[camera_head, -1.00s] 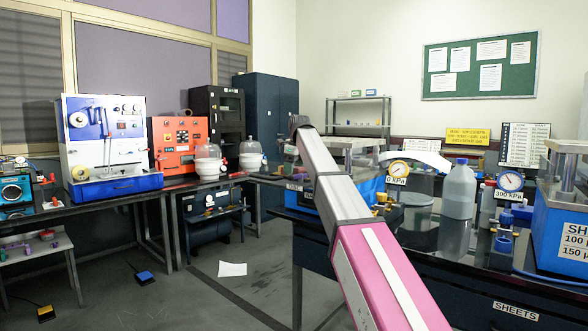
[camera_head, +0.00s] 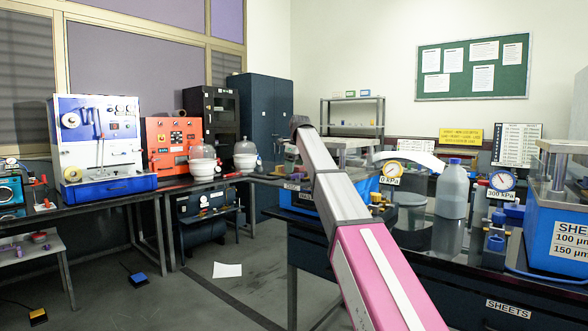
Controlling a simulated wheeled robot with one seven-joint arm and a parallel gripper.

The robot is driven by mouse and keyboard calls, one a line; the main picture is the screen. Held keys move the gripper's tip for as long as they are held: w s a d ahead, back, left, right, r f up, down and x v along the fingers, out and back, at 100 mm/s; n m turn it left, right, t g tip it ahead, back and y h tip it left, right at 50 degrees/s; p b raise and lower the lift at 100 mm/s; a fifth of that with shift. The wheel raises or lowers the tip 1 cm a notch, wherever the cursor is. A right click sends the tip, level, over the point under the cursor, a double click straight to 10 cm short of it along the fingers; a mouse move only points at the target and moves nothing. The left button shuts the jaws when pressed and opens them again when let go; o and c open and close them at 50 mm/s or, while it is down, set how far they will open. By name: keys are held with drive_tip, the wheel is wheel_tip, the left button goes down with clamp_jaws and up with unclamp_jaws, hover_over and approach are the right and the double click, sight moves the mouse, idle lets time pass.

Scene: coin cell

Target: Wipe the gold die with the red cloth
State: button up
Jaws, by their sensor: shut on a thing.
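My arm reaches forward from the bottom right to a dark joint near the middle of the view. My gripper is hidden beyond that joint, so its fingers and anything in them do not show. I cannot make out the red cloth. I cannot make out the gold die for certain. A small gold-coloured piece (camera_head: 377,199) stands on the right bench just right of my arm, beside the 0 kPa gauge (camera_head: 392,170), too small to identify.
The right bench holds a white bottle (camera_head: 453,190), a 300 kPa gauge (camera_head: 502,181) and a blue sheet press (camera_head: 562,225). The left bench carries a blue-white machine (camera_head: 97,145) and an orange machine (camera_head: 171,143). Open floor with a paper sheet (camera_head: 227,270) lies between.

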drive_tip(key=shift+s+a+f, duration=0.2)
drive_tip(key=shift+s+a, duration=0.15)
drive_tip(key=shift+s, duration=0.25)
drive_tip(key=shift+s+a+f, duration=0.25)
drive_tip(key=shift+s+a, duration=0.1)
drive_tip(key=shift+s, duration=0.3)
drive_tip(key=shift+s+a+f, duration=0.2)
drive_tip(key=shift+s+a, duration=0.15)
drive_tip(key=shift+s, duration=0.25)
drive_tip(key=shift+r, duration=0.1)
drive_tip(key=shift+w+a+r, duration=0.1)
drive_tip(key=shift+r, duration=0.85)
drive_tip(key=shift+w+a+r, duration=0.1)
drive_tip(key=shift+r, duration=2.2)
drive_tip(key=shift+w, duration=0.1)
wheel_tip(320, 180, up, 3)
drive_tip(key=shift+f, duration=0.1)
